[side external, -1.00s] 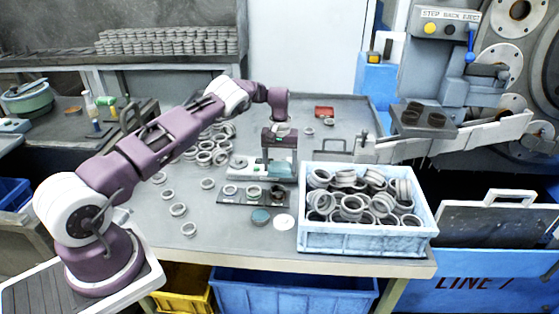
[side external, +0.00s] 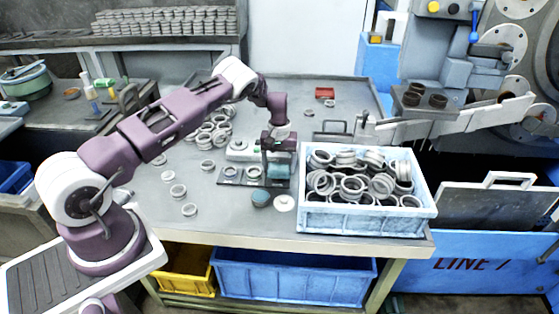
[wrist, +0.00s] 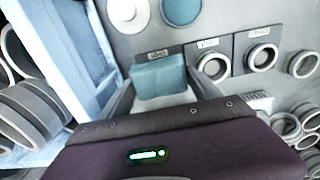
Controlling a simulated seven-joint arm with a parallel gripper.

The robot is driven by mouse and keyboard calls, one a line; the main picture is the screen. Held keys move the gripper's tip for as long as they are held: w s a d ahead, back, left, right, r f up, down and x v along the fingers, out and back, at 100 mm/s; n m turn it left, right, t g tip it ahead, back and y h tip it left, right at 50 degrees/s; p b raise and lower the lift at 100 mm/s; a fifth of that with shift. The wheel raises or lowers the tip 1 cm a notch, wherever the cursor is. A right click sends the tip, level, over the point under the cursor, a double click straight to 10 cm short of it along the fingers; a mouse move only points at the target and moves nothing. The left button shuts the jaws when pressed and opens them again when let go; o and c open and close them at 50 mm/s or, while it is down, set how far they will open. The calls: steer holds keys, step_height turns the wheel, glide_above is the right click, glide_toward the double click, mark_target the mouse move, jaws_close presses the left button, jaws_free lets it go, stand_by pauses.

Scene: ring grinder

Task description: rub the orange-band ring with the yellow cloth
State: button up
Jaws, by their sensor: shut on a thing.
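My gripper (side external: 278,168) is shut on a teal block or folded cloth (wrist: 158,76), which has a pale lower part. It holds this low over the right-hand plate of a dark strip of labelled plates (side external: 243,183) in the side view. Any ring on that plate is hidden under the teal thing, and I cannot tell whether they touch. The other two plates each carry a grey ring, the middle one (wrist: 214,66) and the outer one (wrist: 262,57) in the wrist view. The labels are too blurred to read. I see no orange band and no yellow cloth.
A blue crate (side external: 365,222) full of grey rings stands close right of my gripper. A teal disc (side external: 261,198) and a white disc (side external: 284,203) lie in front of the plates. A pale grey device (side external: 238,148) sits behind. Loose rings (side external: 178,190) lie at the left.

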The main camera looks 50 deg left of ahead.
steer(key=shift+s+d, duration=0.35)
steer(key=shift+s, duration=0.05)
steer(key=w+a, duration=0.3)
steer(key=shift+w+a, duration=0.2)
steer(key=shift+w, duration=0.05)
steer(key=shift+s+d, duration=1.65)
steer(key=shift+w+a, duration=1.7)
steer(key=shift+a, duration=0.1)
steer(key=shift+s+d, duration=1.65)
steer(key=shift+d, duration=0.05)
steer(key=shift+w+a, duration=1.65)
steer(key=shift+a, duration=0.05)
step_height(320, 180, up, 2)
steer(key=shift+d+r, duration=0.15)
steer(key=shift+r, duration=0.05)
step_height(320, 180, up, 6)
steer(key=shift+f, duration=0.15)
